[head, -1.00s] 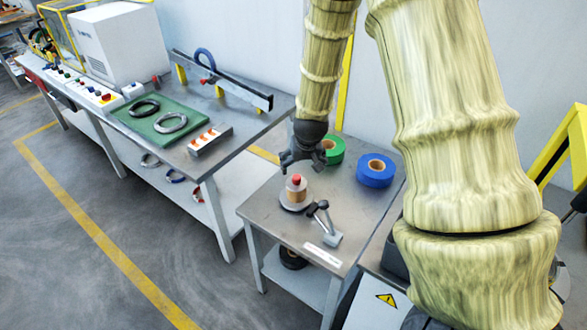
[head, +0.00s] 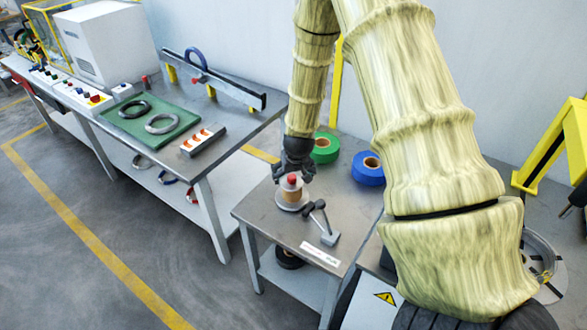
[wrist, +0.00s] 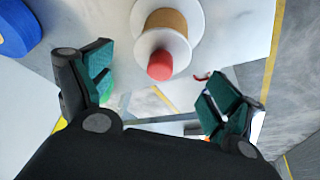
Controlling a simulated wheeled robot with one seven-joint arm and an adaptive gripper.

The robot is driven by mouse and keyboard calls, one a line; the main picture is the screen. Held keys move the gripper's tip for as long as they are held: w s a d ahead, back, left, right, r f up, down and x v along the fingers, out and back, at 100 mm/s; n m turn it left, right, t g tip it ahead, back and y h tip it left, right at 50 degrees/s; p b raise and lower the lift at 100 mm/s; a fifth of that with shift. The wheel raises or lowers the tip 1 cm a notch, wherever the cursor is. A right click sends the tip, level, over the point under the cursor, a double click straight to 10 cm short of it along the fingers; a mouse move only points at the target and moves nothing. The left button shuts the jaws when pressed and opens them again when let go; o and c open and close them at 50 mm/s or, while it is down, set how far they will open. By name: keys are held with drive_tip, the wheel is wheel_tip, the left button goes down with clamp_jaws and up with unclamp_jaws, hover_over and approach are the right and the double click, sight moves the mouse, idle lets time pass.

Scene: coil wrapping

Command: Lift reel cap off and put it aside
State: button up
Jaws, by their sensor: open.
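The reel cap (head: 292,179) is a small red knob on top of a tan spool with a pale base disc (head: 291,203) on the small metal table. In the wrist view the red cap (wrist: 160,66) sits on the white flange of the reel (wrist: 169,22), ahead of and between my fingers. My gripper (head: 294,170) is just above the cap in the head view, pointing down. In the wrist view my gripper (wrist: 160,95) has its two green-padded fingers wide apart and holds nothing. The cap looks apart from both fingers.
A black-levered clamp (head: 323,223) stands close by, in front and right of the reel. A green tape roll (head: 325,148) and a blue one (head: 368,168) lie behind. The workbench at left bears a green mat (head: 139,139) with rings. The small table's front left is clear.

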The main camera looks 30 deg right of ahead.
sight(292, 177)
drive_tip(key=shift+p+x, duration=0.5)
drive_tip(key=shift+x, duration=1.65)
drive_tip(key=shift+r, duration=0.1)
drive_tip(key=c, duration=1.1)
